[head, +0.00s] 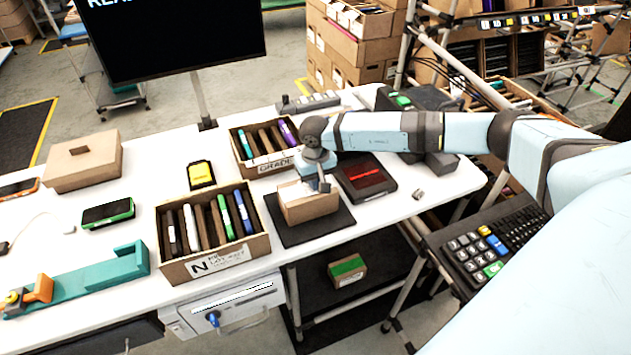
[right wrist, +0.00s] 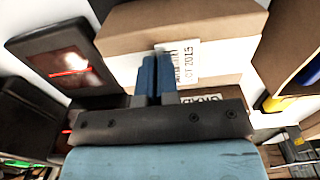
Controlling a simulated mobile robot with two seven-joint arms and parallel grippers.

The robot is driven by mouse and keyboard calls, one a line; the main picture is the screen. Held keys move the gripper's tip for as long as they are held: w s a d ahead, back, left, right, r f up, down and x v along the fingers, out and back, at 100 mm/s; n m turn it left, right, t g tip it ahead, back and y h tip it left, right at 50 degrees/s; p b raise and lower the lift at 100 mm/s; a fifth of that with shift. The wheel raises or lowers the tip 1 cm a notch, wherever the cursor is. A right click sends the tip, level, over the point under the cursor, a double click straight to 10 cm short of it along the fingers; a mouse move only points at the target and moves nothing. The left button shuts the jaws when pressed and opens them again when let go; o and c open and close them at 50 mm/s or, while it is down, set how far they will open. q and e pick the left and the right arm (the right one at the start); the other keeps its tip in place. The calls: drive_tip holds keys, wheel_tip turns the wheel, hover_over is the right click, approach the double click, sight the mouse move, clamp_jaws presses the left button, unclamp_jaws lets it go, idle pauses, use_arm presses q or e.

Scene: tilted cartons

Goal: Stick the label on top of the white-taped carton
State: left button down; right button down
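The white-taped carton (head: 308,208) is a small brown box on a black mat in the head view. The right wrist view shows its brown top (right wrist: 180,17) and a broad white tape band (right wrist: 225,55). A white label (right wrist: 182,62) with black print shows over the tape at my fingertips, its left part hidden by a finger. My right gripper (head: 322,185) is over the carton. Its blue fingers (right wrist: 157,75) are nearly together and appear to pinch the label's edge. I cannot tell whether the label touches the tape. My left gripper is out of view.
A black scanner pad (head: 365,177) with a red line lies right of the mat (head: 300,233). Open boxes of upright items stand left (head: 222,262) and behind (head: 268,165). A yellow device (head: 201,175) and a green-edged handheld (head: 108,213) lie farther left.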

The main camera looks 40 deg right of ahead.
drive_tip(key=c, duration=1.3)
unclamp_jaws()
wheel_tip(320, 180, up, 20)
drive_tip(key=shift+f, duration=0.15)
